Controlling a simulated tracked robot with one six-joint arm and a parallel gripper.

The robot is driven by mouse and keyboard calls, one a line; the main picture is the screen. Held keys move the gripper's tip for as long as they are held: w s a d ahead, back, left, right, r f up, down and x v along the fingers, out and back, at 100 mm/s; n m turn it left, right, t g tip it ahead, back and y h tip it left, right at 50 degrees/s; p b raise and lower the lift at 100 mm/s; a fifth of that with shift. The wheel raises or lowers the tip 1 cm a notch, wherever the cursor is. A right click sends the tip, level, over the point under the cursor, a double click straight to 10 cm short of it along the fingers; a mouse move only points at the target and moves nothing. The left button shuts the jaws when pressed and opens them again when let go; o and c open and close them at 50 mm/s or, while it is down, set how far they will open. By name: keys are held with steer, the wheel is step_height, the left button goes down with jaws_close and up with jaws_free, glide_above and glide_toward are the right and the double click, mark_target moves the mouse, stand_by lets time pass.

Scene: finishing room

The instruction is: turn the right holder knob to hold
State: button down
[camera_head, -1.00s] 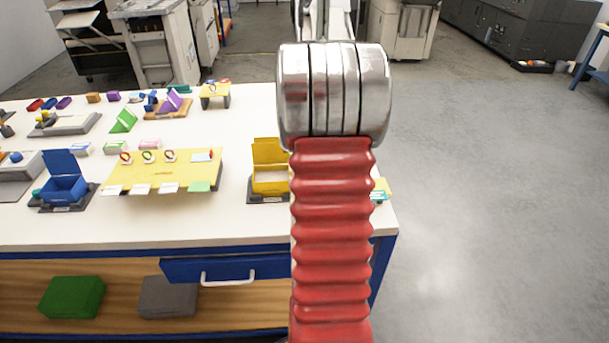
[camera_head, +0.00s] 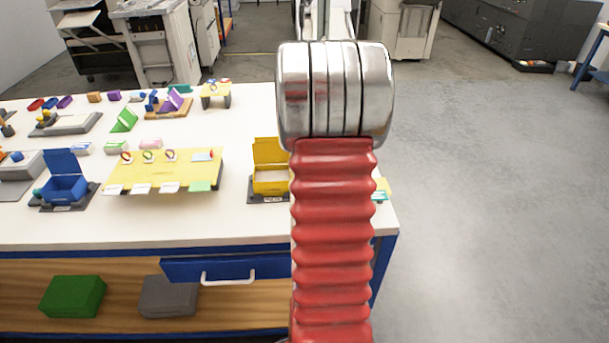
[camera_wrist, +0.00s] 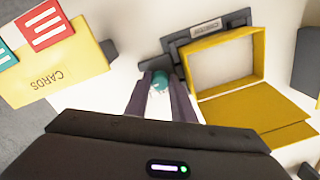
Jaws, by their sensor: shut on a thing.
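The right holder is a yellow open-topped box (camera_wrist: 192,71) on a dark grey base (camera_wrist: 174,43); it stands near the table's right side in the head view (camera_head: 270,195). Its lid (camera_head: 270,150) is swung open. A teal knob (camera_wrist: 161,78) sits beside the box on the base. In the wrist view my gripper (camera_wrist: 160,88) has one dark finger on each side of the knob and is shut on it. The marks that the knob points to are not readable. In the head view my arm hides the knob and gripper.
A yellow CARDS box (camera_wrist: 75,70) with red and teal cards stands close by, left in the wrist view. In the head view, a yellow board (camera_head: 150,182) with rings and a blue holder (camera_head: 63,187) stand to the left.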

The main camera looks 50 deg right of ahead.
steer(key=c, duration=1.5)
jaws_free()
steer(key=r, duration=1.3)
steer(key=shift+s+d+r, duration=0.1)
steer(key=shift+s+r, duration=0.2)
steer(key=shift+r, duration=0.05)
